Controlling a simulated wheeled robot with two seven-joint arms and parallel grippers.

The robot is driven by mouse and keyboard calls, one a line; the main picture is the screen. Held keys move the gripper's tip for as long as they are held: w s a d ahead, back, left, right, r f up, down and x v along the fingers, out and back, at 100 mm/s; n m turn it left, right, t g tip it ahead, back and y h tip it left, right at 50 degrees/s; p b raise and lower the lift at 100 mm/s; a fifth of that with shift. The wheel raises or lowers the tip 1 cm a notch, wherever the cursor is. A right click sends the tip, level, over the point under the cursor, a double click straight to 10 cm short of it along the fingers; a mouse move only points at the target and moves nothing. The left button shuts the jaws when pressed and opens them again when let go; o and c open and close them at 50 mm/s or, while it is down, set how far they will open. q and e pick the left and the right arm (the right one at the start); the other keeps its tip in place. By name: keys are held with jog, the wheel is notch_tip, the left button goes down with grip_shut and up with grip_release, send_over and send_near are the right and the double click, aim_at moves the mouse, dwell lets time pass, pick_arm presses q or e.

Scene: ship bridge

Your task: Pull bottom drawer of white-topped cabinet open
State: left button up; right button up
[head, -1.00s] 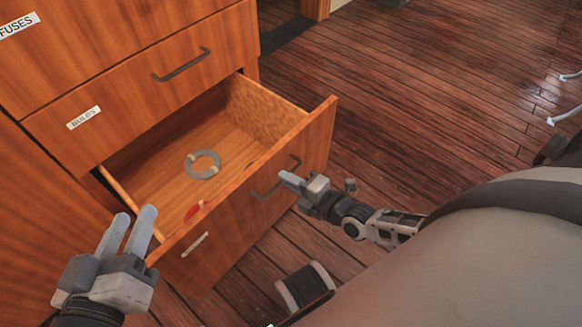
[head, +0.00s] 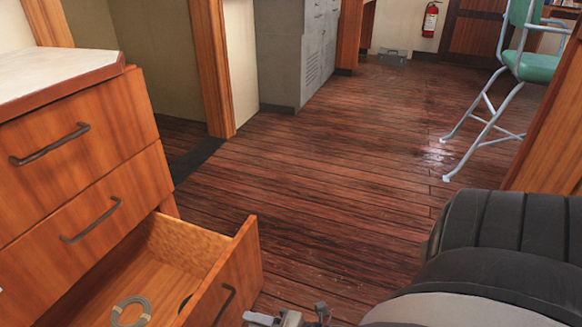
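The white-topped cabinet (head: 85,185) stands at the left, with a pale top (head: 55,75). Its bottom drawer (head: 235,275) is pulled out, and its open inside shows. A grey ring-shaped coil (head: 131,311) lies in it. The drawer's dark handle (head: 225,305) is on its front, partly cut off by the bottom edge. My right gripper (head: 262,318) is at the bottom edge, just right of the handle and seemingly apart from it. Most of it is cut off, so whether its fingers are open is unclear. My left gripper is out of view.
The upper drawers (head: 70,215) are shut. The wooden floor (head: 310,190) beyond the drawer is clear. A grey metal locker (head: 290,55) stands at the back, a green chair (head: 535,65) at the right, and a fire extinguisher (head: 430,20) hangs on the far wall.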

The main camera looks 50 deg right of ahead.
pick_arm(q)
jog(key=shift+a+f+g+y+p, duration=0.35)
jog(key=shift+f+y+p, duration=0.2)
jog(key=shift+p, duration=0.35)
pick_arm(e)
jog(key=v, duration=0.8)
